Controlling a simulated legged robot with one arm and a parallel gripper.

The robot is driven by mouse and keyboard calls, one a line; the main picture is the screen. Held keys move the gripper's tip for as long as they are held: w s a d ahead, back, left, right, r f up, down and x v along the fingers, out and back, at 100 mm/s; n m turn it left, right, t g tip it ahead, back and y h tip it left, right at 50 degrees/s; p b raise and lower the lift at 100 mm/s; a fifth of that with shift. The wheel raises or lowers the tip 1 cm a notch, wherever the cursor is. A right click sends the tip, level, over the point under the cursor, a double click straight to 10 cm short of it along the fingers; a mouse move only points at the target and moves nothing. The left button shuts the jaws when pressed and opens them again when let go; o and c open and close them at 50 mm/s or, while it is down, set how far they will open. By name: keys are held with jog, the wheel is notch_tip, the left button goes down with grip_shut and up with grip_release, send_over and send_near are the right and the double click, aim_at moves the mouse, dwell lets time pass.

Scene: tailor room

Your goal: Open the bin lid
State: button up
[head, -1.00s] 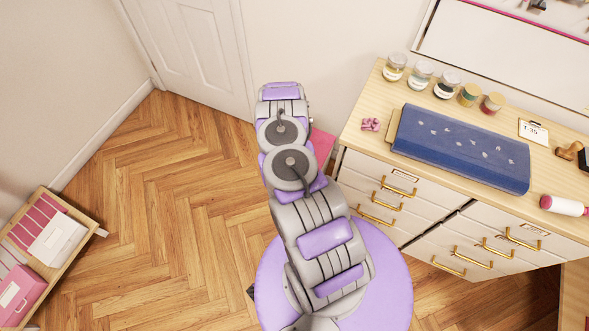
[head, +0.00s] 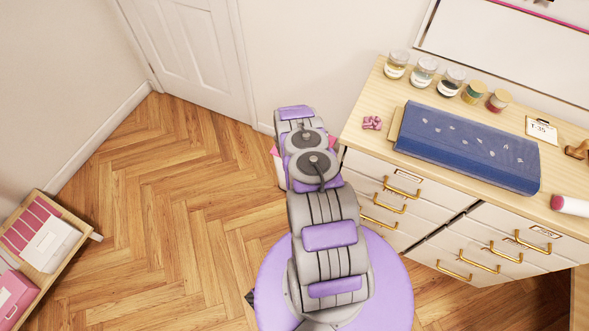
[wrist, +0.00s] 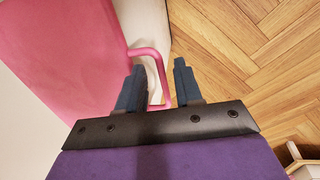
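The bin is mostly hidden behind my arm in the head view; a bit of its white body (head: 281,174) and pink corners of its lid (head: 275,151) show beside the arm. In the wrist view the pink lid (wrist: 75,50) fills the upper left, with a bent pink handle (wrist: 150,52) at its edge. My gripper (wrist: 158,75) is open, with its two dark blue fingers apart. Part of the handle passes between the fingers, with a gap to the right finger; I cannot tell whether it touches the left one. The white bin body (wrist: 157,20) shows beyond the handle.
A wooden dresser (head: 372,85) with gold-handled drawers stands close right of my arm. A blue fabric roll (head: 465,148) and several jars lie on top. A white door (head: 185,55) is behind. A low cart (head: 50,270) is at the left. Wooden floor (head: 170,200) between is clear.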

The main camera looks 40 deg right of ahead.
jog(key=shift+c, duration=0.3)
jog(key=shift+a, duration=0.1)
grip_shut()
jog(key=shift+s, duration=0.1)
dwell(0.8)
